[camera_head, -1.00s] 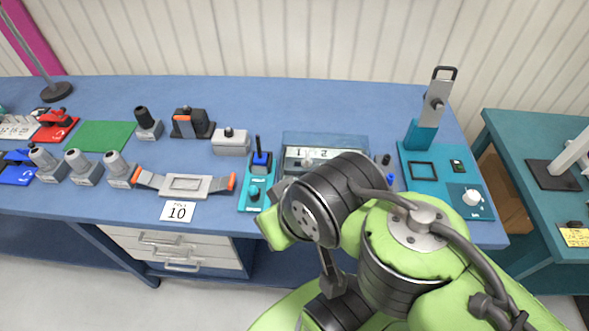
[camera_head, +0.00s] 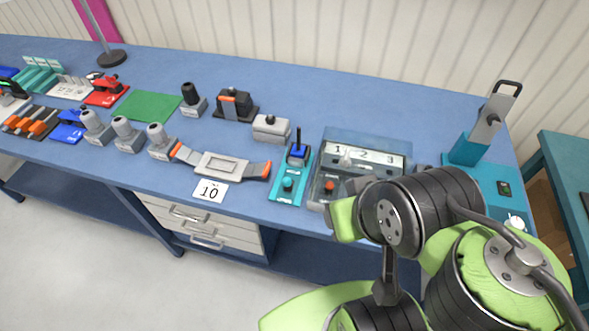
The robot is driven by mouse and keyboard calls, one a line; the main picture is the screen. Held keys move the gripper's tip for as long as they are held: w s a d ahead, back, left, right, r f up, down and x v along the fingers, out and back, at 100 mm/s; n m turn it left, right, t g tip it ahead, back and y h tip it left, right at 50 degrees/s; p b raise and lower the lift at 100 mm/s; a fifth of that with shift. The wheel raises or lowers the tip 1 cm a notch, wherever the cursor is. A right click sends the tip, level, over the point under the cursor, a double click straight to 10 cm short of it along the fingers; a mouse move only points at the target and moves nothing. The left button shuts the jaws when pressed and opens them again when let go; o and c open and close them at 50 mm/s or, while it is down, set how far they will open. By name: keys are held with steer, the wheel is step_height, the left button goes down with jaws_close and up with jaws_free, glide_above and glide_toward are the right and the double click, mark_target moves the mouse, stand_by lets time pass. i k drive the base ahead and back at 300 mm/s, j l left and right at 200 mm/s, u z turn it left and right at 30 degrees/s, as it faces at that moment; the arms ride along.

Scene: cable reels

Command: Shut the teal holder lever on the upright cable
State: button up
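A teal holder base (camera_head: 287,197) lies near the front edge of the bench, left of my arm. A blue block (camera_head: 298,153) sits at its back end, with a thin black upright piece (camera_head: 298,137) standing from it, which may be the cable. A teal knob or lever (camera_head: 288,184) is on the front part of the base; it is too small to tell whether it is open or shut. My arm is bent at the right front, apart from the holder in the picture. My gripper's fingers do not show.
Right of the holder is a clear-blue case (camera_head: 365,140) marked 1, 2, 3, with a red button (camera_head: 329,185) in front. A grey tray with orange ends (camera_head: 221,165) and a card reading 10 (camera_head: 210,192) lie left. A teal stand (camera_head: 467,149) is at back right.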

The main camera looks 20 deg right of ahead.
mark_target(286, 182)
steer(key=i+j+z, duration=0.1)
steer(key=j, duration=0.35)
steer(key=i+j+z, duration=0.15)
steer(key=j, duration=0.25)
steer(key=i+j+z, duration=0.1)
steer(key=j, duration=0.35)
steer(key=j+z, duration=0.1)
steer(key=j, duration=0.35)
steer(key=i, duration=0.05)
